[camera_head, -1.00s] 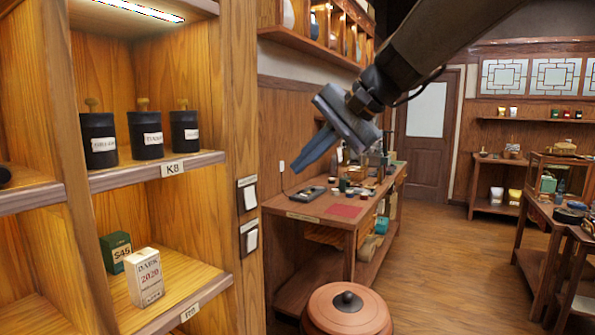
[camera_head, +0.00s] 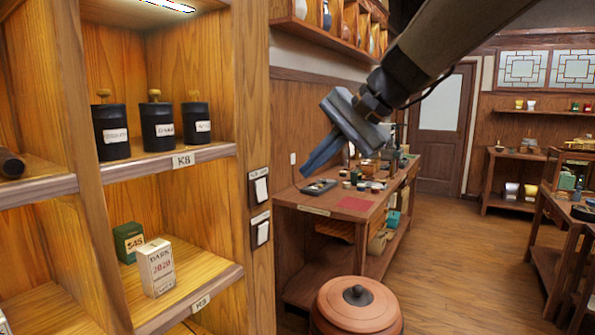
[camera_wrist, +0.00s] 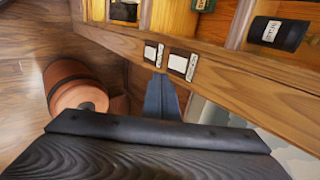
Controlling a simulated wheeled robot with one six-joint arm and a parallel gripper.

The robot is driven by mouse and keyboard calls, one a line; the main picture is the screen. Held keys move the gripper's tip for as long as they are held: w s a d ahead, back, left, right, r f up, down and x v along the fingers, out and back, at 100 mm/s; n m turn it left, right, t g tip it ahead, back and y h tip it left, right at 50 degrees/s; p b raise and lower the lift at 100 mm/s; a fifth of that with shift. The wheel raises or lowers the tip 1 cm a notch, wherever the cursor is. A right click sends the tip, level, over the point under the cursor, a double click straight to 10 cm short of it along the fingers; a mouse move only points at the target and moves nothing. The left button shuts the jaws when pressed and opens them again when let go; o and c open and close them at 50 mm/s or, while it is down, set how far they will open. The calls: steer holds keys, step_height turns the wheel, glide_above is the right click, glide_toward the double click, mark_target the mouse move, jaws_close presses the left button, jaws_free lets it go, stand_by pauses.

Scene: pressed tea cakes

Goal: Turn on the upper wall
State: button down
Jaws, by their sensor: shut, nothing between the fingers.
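Two wall switches with dark frames and pale rockers sit one above the other on the wooden post at the shelf's right edge. The upper switch (camera_head: 260,188) has a small label above its rocker. The lower switch (camera_head: 261,231) is just beneath it. In the wrist view the upper switch (camera_wrist: 183,65) is on the right and the lower switch (camera_wrist: 152,53) on the left. My gripper (camera_head: 305,172) is shut and empty, to the right of the switches in the head view. Its blue-grey fingertips (camera_wrist: 160,79) show near the switches in the wrist view, apparently not touching them.
The wooden shelf (camera_head: 212,151) holds black canisters (camera_head: 158,127), a green box (camera_head: 128,242) and a white box (camera_head: 156,268). A round brown lidded container (camera_head: 356,306) stands below my gripper. A workbench (camera_head: 330,212) is behind; floor at right is open.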

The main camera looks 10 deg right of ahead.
mark_target(263, 197)
steer(key=shift+w+a+r+p+x, duration=0.25)
steer(key=shift+p+x, duration=0.4)
steer(key=shift+x, duration=1.3)
steer(key=shift+w+a+r+p+x, duration=0.3)
steer(key=shift+p+x, duration=0.35)
steer(key=shift+x, duration=1.3)
steer(key=shift+w+a+r+p+x, duration=0.15)
steer(key=shift+r+p+x, duration=0.35)
steer(key=shift+x, duration=1.45)
steer(key=shift+a+f, duration=0.1)
steer(key=shift+f, duration=0.15)
steer(key=shift+f+b, duration=0.1)
steer(key=shift+b, duration=0.6)
steer(key=shift+r, duration=0.3)
